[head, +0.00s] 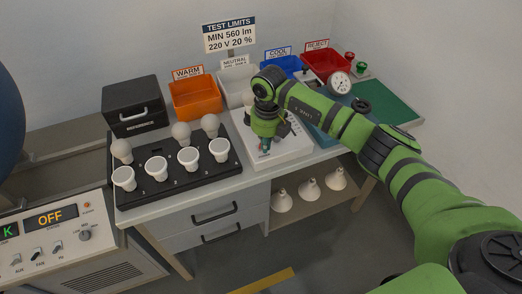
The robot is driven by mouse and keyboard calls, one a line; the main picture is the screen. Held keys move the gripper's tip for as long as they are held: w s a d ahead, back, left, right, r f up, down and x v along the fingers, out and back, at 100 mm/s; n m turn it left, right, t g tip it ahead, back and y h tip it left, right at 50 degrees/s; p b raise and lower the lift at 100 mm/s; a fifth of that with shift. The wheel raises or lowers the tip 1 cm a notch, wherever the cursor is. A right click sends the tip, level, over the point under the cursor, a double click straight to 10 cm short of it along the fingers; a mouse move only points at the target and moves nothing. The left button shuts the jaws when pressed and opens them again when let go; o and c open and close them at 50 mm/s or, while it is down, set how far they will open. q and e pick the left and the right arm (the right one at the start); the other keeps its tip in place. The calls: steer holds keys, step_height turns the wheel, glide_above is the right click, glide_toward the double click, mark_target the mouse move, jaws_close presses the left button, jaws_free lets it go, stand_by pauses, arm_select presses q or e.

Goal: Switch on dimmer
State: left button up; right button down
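No label reading dimmer can be made out, so I cannot tell for sure which device it is. A white flat unit (292,154) lies on the bench, partly hidden by my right gripper (265,150). That gripper points down over the unit's left part, close to a small teal part; I cannot tell contact or whether its fingers are open. A grey control panel (20,235) at the lower left has an orange display (51,218) reading OFF, a row of small toggle switches (38,252) and a round knob (85,235). My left gripper is out of view.
A black tray (180,192) holds several white bulbs. Behind stand a black box (132,112), an orange WARM bin (196,101), a white NEUTRAL bin (234,88), a blue COOL bin and a red REJECT bin (327,62). A dial gauge (339,83) stands right of my gripper.

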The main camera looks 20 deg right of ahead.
steer(key=shift+w+r+b, duration=0.15)
steer(key=shift+w+b, duration=0.1)
steer(key=shift+b, duration=0.2)
steer(key=shift+w+a, duration=0.15)
steer(key=shift+w, duration=0.1)
steer(key=shift+w+r+b, duration=0.1)
steer(key=shift+w+b, duration=0.3)
steer(key=shift+b, duration=0.2)
steer(key=shift+d, duration=0.2)
steer(key=shift+s+a+r+p, duration=0.1)
steer(key=shift+r+p, duration=0.6)
steer(key=shift+r, duration=0.2)
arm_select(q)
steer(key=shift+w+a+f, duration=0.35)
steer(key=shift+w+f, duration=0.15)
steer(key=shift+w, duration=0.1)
